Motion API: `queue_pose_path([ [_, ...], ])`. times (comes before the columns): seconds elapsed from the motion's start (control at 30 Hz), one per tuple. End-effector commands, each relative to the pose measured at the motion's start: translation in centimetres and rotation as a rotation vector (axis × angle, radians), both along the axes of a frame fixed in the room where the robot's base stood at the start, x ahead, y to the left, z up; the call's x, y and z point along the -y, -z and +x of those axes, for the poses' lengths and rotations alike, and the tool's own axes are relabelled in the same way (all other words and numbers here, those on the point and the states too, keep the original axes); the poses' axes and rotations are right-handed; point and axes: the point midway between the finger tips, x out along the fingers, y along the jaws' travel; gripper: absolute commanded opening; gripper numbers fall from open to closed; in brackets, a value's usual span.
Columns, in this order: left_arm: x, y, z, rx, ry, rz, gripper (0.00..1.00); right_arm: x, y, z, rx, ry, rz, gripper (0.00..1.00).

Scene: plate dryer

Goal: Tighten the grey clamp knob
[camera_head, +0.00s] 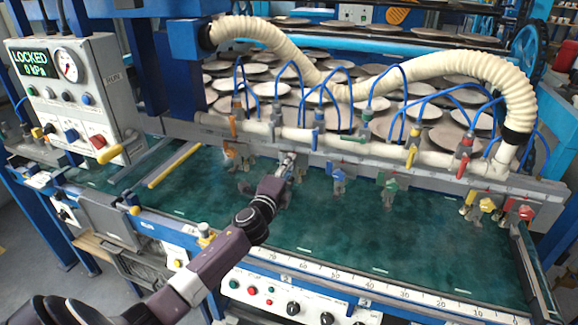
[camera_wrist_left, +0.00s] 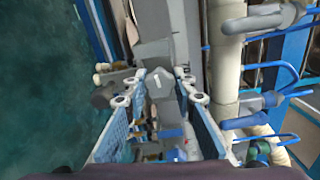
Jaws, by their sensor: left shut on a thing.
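The grey clamp knob (camera_wrist_left: 158,84) sits between the two blue-padded fingers of my left gripper (camera_wrist_left: 159,90) in the left wrist view, with a pale arrow-like mark on it. In the head view my left gripper (camera_head: 286,176) reaches the row of clamps under the white pipe. The grey knob (camera_head: 290,160) shows just above its fingers, partly hidden by them. My left gripper is shut on the grey knob. Other clamps, orange (camera_head: 231,155), blue (camera_head: 338,180) and green (camera_head: 390,187), hang along the same bar. My right gripper is not in view.
The white pipe (camera_head: 345,142) with coloured valve handles runs just above the clamps. A yellow bar (camera_head: 175,165) lies to the left on the green bed (camera_head: 320,225). A control box (camera_head: 70,90) reading LOCKED stands at the far left. The bed in front is mostly clear.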

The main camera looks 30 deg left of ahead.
Motion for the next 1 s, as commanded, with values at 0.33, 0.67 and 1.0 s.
queue_pose_path([
  [0.33,0.01,-0.02,0.01,-0.028,0.000,0.118,0.00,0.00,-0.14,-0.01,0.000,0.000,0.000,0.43],
  [0.67,-0.01,0.01,0.01,-0.032,0.000,0.134,0.00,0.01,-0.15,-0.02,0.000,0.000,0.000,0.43],
  [1.0,0.00,0.02,0.00,-0.032,0.000,0.133,0.42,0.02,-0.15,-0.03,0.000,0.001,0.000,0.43],
])
